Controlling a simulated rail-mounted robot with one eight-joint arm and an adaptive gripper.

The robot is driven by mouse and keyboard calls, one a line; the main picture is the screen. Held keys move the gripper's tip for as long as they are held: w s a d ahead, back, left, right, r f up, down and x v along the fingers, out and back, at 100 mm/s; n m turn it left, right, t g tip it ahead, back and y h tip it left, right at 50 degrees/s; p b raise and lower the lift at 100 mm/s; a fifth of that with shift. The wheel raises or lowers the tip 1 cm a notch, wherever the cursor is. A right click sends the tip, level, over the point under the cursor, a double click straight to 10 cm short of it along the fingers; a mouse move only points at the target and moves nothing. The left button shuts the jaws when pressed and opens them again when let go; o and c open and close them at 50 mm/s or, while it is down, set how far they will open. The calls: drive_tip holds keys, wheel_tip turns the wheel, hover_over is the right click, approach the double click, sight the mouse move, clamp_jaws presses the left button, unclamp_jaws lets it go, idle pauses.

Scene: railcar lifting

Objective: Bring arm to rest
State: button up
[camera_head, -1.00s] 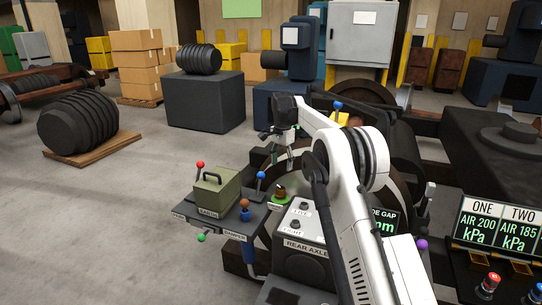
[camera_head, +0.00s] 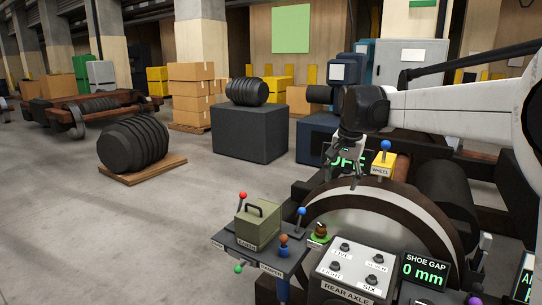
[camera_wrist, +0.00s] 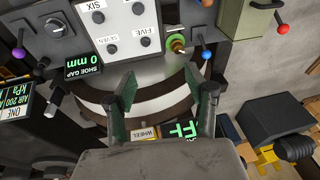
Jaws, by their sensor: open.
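My gripper (camera_head: 345,165) hangs from my white arm above the large wheel, in front of a green-lit display. In the wrist view my gripper (camera_wrist: 163,95) has its two dark green fingers spread wide with nothing between them. Below the fingers lie the wheel (camera_wrist: 150,108), with a pale band on its rim, and the yellow box labelled WHEEL (camera_wrist: 145,133). In the head view the WHEEL box (camera_head: 382,165) carries a blue-knobbed lever and stands just right of my gripper. My gripper partly hides the green display text.
The REAR AXLE panel (camera_head: 352,272) and the SHOE GAP display (camera_head: 424,272), reading 0 mm, stand in front. A green box (camera_head: 256,227) sits among coloured levers to their left. Black ribbed springs (camera_head: 135,143) and stacked cartons (camera_head: 191,95) stand farther off. The floor at left is open.

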drive_tip(key=s+r+n+t, duration=0.1)
drive_tip(key=s+r+n, duration=0.1)
drive_tip(key=s, duration=0.8)
drive_tip(key=s+f+n+t, duration=0.1)
drive_tip(key=s+f, duration=0.2)
drive_tip(key=s, duration=0.6)
drive_tip(key=s+f+n+t, duration=0.1)
drive_tip(key=s+f, duration=0.3)
drive_tip(key=s, duration=0.4)
drive_tip(key=s+f+n+t, duration=0.1)
drive_tip(key=s+f+n, duration=0.1)
drive_tip(key=s, duration=0.7)
drive_tip(key=shift+s+f+p, duration=0.35)
drive_tip(key=shift+f+p, duration=0.05)
drive_tip(key=shift+f, duration=0.35)
drive_tip(key=shift+a, duration=0.1)
drive_tip(key=shift+c, duration=0.3)
